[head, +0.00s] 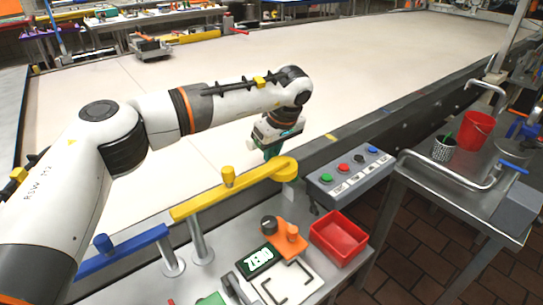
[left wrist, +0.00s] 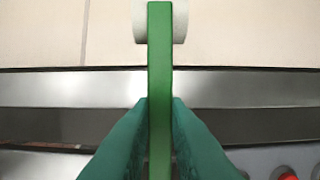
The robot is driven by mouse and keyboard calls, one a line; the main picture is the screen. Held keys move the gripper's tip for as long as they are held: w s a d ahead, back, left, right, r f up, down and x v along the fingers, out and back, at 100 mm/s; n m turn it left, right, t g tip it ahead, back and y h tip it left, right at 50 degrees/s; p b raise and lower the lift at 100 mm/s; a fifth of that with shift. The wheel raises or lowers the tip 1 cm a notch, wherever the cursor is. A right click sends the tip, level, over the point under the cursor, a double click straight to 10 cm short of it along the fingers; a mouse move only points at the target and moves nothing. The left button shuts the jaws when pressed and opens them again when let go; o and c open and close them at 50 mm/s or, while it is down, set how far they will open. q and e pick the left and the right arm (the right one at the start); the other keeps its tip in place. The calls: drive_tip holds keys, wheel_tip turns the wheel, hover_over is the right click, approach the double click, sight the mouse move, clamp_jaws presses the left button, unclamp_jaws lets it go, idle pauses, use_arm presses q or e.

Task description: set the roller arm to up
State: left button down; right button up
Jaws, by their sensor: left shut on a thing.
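My left gripper (head: 268,150) is over the near edge of the wide pale belt, beyond the end of the yellow bar. In the left wrist view its teal fingers (left wrist: 159,112) are shut on a long green bar (left wrist: 160,55), one finger on each side. A white roller (left wrist: 180,20) shows at the far end of this bar. The bar with its roller looks to be the roller arm. In the head view I cannot make it out; the gripper and wrist seem to hide it. Its angle is hard to tell. My right gripper is not in view.
A yellow bar (head: 225,192) and a blue bar (head: 125,249) stand on posts along the belt. A panel with coloured buttons (head: 350,175) is right of my gripper. The belt (head: 350,75) is mostly clear.

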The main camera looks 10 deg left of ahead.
use_arm(q)
drive_tip(key=shift+s+d+r+t+y+b, duration=0.25)
drive_tip(key=shift+r+t+y, duration=0.4)
drive_tip(key=shift+s+d+r+t+y+b, duration=0.2)
drive_tip(key=shift+r+t+y+b, duration=0.05)
drive_tip(key=shift+r+t+y, duration=0.4)
drive_tip(key=c, duration=1.4)
unclamp_jaws()
drive_tip(key=v, duration=1.2)
drive_tip(key=shift+b, duration=0.3)
